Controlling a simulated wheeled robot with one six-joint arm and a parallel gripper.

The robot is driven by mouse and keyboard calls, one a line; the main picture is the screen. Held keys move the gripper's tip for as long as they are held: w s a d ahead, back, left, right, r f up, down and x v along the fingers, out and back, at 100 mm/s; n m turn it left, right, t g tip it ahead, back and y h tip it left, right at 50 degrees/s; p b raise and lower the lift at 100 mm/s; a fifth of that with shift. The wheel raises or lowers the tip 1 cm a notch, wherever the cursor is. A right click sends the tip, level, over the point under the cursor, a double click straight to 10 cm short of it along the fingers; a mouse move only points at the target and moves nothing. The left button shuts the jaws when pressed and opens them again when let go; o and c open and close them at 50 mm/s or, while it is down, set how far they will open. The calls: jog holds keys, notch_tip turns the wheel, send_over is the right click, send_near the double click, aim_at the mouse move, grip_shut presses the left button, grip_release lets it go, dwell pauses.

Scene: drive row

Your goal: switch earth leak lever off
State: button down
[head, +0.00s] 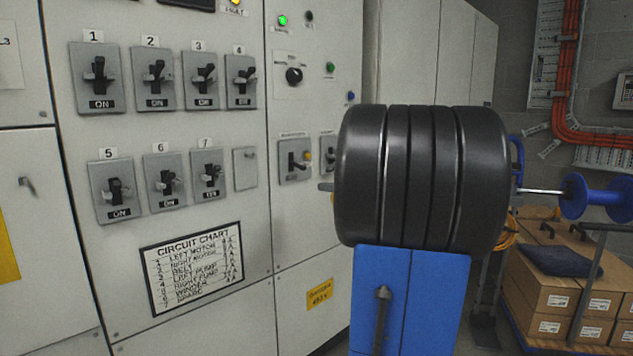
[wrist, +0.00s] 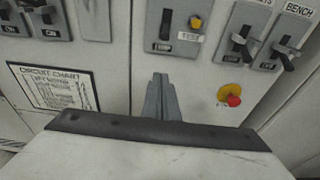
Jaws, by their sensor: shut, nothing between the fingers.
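The earth leak lever is most likely the black lever (head: 292,161) on a grey plate beside a small yellow button; the writing above it is too small to read. In the wrist view this lever (wrist: 166,27) stands at top centre, with the yellow button and a TEST label to its right. I cannot tell its setting for sure. My gripper (wrist: 160,78) is shut and empty, its fingers together. It points at the panel and shows below the lever plate in the wrist view, apart from the lever. In the head view my arm mostly hides it.
Numbered breakers (head: 157,80) fill the left panel above a circuit chart (head: 192,265). To the right of the lever are a BENCH lever (wrist: 285,52), another lever (wrist: 240,45) and a red stop button (wrist: 233,101) on yellow. Cartons (head: 555,290) stand at right.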

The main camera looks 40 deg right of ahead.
aim_at(297, 165)
jog(key=w+f, duration=0.2)
jog(key=w, duration=0.8)
jog(key=shift+s+r, duration=0.2)
jog(key=shift+r, duration=0.5)
jog(key=shift+s+r, duration=0.2)
jog(key=shift+r, duration=0.55)
jog(key=shift+s+r, duration=0.2)
jog(key=shift+r, duration=0.5)
jog(key=shift+r, duration=0.15)
